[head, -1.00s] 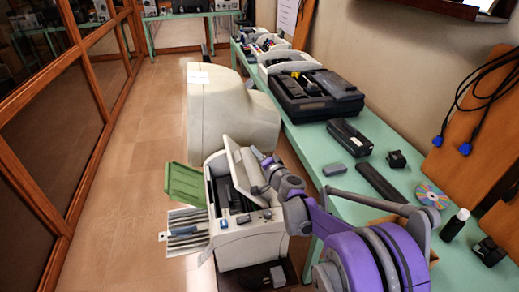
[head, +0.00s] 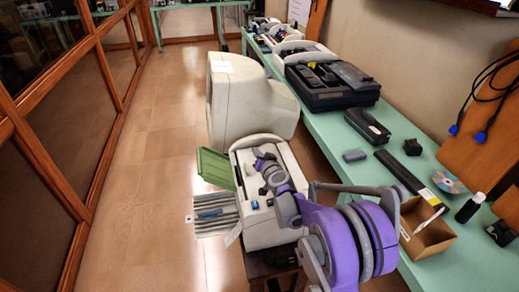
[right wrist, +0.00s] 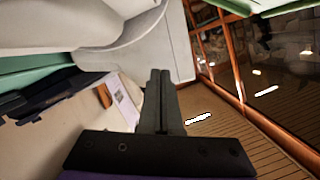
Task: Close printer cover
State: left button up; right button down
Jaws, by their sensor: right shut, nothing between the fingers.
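The printer (head: 283,231) is a white machine at the lower middle of the head view. Its light cover (head: 290,163) lies low over the body, and the dark interior no longer shows. My arm hides part of it, so I cannot tell whether it is fully shut. A green flap (head: 215,168) stands out at the printer's left, above a grey slatted tray (head: 212,213). My right gripper (head: 262,166) is over the cover, partly hidden by its own arm. In the right wrist view its dark fingers (right wrist: 160,75) are together and empty. My left gripper is not in view.
A big beige monitor (head: 245,105) stands behind the printer. A green table (head: 335,128) along the right holds a black machine (head: 330,92), an open cardboard box (head: 428,240) and small items. The floor on the left is clear up to a wood-framed glass partition (head: 70,130).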

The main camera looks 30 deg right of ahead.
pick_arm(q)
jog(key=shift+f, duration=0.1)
pick_arm(e)
jog(key=shift+w+a+f, duration=0.15)
jog(key=shift+a+f, duration=0.3)
jog(key=shift+f, duration=0.2)
jog(key=shift+a, duration=0.1)
